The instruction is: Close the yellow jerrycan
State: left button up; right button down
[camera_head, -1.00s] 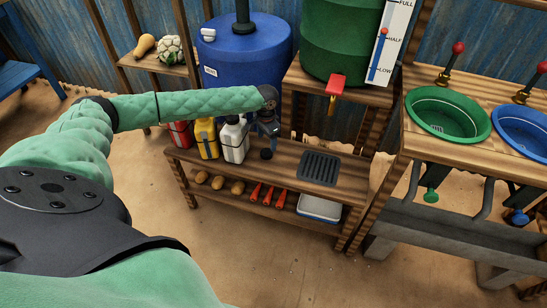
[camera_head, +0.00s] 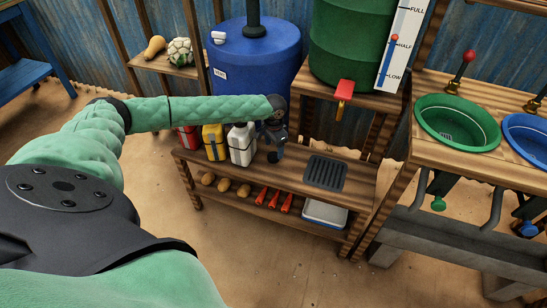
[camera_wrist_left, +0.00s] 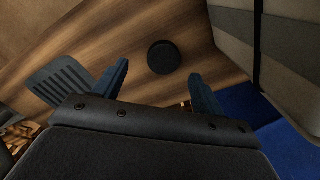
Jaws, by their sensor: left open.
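The yellow jerrycan (camera_head: 213,143) stands upright on the wooden bench, between the red jerrycan (camera_head: 188,139) and the white jerrycan (camera_head: 242,149). Its mouth is too small to make out. My left gripper (camera_head: 277,150) points down over the bench, just right of the white jerrycan. In the left wrist view the left gripper (camera_wrist_left: 160,87) is open and empty. A round black cap (camera_wrist_left: 161,57) lies on the bench beyond the gap between its fingers, and is mostly hidden by the gripper in the head view. My right gripper is not in view.
A black slotted grate (camera_head: 326,172) lies on the bench right of my gripper. The blue tank (camera_head: 255,60) stands behind, and the green barrel (camera_head: 350,45) with its red tap (camera_head: 345,88) is at back right. Bread, carrots and a tray (camera_head: 324,214) fill the lower shelf.

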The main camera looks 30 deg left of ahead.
aim_at(273, 156)
pick_arm(q)
jog(key=shift+w+a+f, duration=0.1)
jog(key=shift+a+f, duration=0.05)
jog(key=shift+f, duration=1.2)
jog(key=shift+w+a+f, duration=0.1)
jog(key=shift+f, duration=1.2)
jog(key=c, duration=1)
